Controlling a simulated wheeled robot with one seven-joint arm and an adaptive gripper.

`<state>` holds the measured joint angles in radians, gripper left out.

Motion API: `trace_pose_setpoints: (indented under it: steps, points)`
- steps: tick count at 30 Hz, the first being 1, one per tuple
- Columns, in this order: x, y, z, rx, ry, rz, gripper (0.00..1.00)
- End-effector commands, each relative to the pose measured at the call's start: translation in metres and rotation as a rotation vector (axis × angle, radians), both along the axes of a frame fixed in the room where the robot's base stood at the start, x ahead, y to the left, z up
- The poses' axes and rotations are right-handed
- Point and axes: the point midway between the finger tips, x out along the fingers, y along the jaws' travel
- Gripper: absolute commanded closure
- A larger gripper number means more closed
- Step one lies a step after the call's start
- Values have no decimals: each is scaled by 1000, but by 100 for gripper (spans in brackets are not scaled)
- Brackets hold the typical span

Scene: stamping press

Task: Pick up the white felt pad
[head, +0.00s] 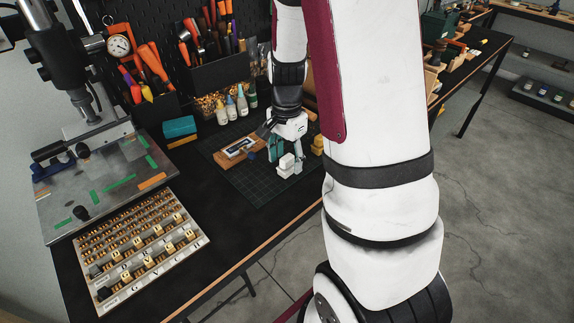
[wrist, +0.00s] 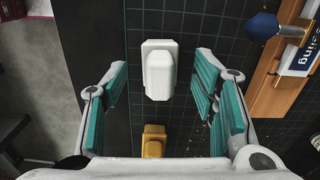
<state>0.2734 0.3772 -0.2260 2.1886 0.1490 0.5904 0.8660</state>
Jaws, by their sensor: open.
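The white felt pad (wrist: 158,70) shows in the wrist view as a white block with a rounded raised part, lying on the dark gridded mat (wrist: 205,25). In the head view it is the small white block (head: 286,163) near the mat's front right. My gripper (wrist: 160,88) is open, with its teal-lined fingers spread to the left and right of the pad and apart from it. In the head view my gripper (head: 287,146) is over the mat, pointing down; its exact height above the pad is hard to tell.
A yellow block (wrist: 154,140) stands close to the pad. A wooden board (wrist: 277,85) with a blue-handled tool (wrist: 263,26) lies to the right in the wrist view. The bench edge is to the left. A type tray (head: 146,250) and small bottles (head: 231,108) are farther off.

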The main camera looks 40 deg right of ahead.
Motion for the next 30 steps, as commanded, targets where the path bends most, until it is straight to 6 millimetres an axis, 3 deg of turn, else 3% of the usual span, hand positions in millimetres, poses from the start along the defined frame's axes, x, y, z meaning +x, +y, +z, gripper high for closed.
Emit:
trace_pose_setpoints:
  steps: [5, 13, 20, 30]
  points:
    - [0, -1, -19, 0, 1, -2, 47]
    - [0, 0, -21, -1, -1, 0, 47]
    - [0, 0, -21, -1, -1, 0, 99]
    - [0, 0, -19, -1, -1, 0, 99]
